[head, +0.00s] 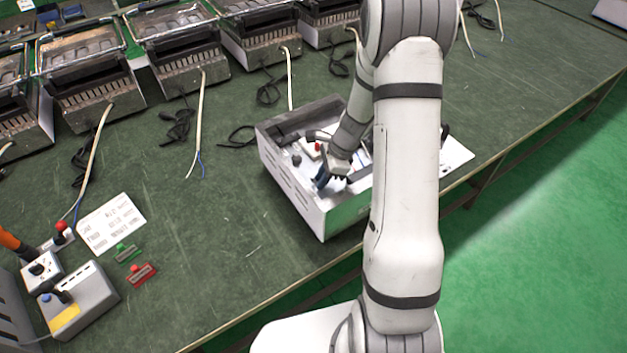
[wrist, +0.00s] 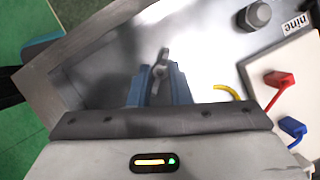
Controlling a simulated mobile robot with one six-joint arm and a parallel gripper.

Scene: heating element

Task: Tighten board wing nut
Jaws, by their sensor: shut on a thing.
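The wing nut (wrist: 161,66) is a small grey metal piece between the blue fingers of my gripper (wrist: 160,85) in the wrist view. The fingers are shut on it, and its upper wing sticks out past the fingertips. In the head view my gripper (head: 328,180) reaches down into an open white metal box (head: 292,188) on the bench. My arm covers the right part of this box. The board (wrist: 285,75) is a white plate at the right of the wrist view, with a red connector (wrist: 279,79) and a blue connector (wrist: 293,127). Any stud under the nut is hidden.
A grey knob (wrist: 257,15) and a yellow wire (wrist: 225,92) lie near my fingers, and the box wall (wrist: 60,75) stands to the left. Several similar units (head: 95,105) line the back of the green bench (head: 220,240). A control box (head: 80,300) stands at front left.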

